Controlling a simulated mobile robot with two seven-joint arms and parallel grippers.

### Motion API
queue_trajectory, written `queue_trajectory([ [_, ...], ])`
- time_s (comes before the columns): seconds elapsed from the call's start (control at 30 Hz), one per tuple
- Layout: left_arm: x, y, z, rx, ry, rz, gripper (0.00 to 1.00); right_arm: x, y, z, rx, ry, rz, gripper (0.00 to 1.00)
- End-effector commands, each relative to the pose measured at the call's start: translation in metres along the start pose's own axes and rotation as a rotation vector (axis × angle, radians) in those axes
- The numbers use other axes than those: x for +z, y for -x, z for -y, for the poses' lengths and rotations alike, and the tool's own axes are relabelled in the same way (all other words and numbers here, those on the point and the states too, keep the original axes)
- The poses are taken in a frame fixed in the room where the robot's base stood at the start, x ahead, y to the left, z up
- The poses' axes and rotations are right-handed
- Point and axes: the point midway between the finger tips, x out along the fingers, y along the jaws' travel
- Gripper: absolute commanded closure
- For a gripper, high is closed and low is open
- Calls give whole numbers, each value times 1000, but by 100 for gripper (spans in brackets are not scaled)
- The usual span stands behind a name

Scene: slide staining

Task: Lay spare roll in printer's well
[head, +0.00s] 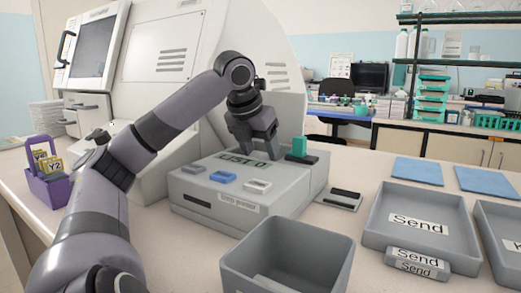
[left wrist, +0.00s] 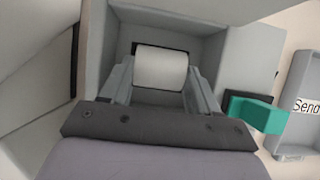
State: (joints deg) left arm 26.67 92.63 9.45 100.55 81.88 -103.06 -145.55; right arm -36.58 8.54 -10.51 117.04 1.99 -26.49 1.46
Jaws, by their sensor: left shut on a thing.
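The spare roll (left wrist: 161,69) is a plain white cylinder in the left wrist view, lying crosswise between the fingers of my left gripper (head: 262,150). The gripper is shut on it and points down behind the display of the grey printer (head: 186,186). In the head view the roll and the well are hidden by the gripper and printer body. My right gripper is not in view.
A teal lever (head: 298,147) stands on the printer's right, close to my gripper. An empty grey bin (head: 335,245) is in front. Send trays (head: 375,228) and blue mats (head: 417,170) lie to the right. A purple slide box (head: 58,190) is at left.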

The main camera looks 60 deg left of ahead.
Motion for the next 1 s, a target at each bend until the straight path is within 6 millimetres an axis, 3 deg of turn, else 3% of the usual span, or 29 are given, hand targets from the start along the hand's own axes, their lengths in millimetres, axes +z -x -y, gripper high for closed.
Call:
queue_trajectory([
  [0.03,0,-1,0,0,0,1,36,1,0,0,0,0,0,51],
  [0.1,0,0,0,0,0,1,13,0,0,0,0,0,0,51],
  [0.13,0,0,0,0,0,0,9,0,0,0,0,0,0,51],
  [0.47,0,4,0,0,0,1,9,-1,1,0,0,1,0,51],
  [0.8,2,58,0,2,0,3,9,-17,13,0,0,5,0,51],
  [1.0,0,71,0,1,0,1,9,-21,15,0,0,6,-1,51],
])
